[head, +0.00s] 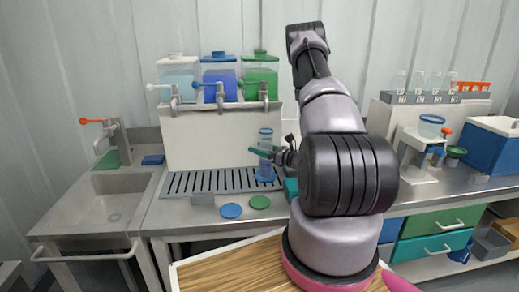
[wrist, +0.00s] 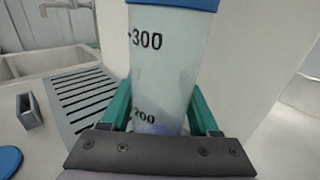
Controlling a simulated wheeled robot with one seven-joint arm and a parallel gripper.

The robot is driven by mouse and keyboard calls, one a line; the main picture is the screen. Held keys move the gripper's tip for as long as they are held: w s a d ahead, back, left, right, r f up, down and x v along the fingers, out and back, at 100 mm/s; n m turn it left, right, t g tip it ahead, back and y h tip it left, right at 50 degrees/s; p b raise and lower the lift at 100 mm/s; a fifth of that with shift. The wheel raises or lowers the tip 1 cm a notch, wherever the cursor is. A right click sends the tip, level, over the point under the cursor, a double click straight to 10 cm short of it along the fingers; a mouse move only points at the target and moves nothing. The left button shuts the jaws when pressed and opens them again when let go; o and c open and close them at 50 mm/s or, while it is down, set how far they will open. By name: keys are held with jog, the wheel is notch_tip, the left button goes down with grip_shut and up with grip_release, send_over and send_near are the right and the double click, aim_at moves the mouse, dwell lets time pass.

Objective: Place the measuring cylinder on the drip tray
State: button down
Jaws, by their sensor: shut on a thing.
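The measuring cylinder (head: 265,172) is clear with a blue rim and blue base. It stands upright in my gripper (head: 268,154), whose green fingers close on it from both sides. In the wrist view the cylinder (wrist: 165,60) fills the middle, with 300 and 200 marks, between the fingers of my gripper (wrist: 162,108). The drip tray (head: 200,182) is a grey slotted tray below the taps. The cylinder's base shows at the tray's right end; I cannot tell whether it touches. The tray (wrist: 75,92) also shows left of the cylinder in the wrist view.
A white stand behind the tray carries a clear vessel (head: 178,75), a blue vessel (head: 219,78) and a green vessel (head: 260,77) with taps. A blue disc (head: 231,211), a green disc (head: 259,202) and a small grey holder (head: 202,198) lie in front. A sink (head: 112,195) is left.

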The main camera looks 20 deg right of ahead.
jog(key=shift+f, duration=0.1)
jog(key=shift+c, duration=1.8)
grip_release()
jog(key=shift+o, duration=1.2)
jog(key=v, duration=1.2)
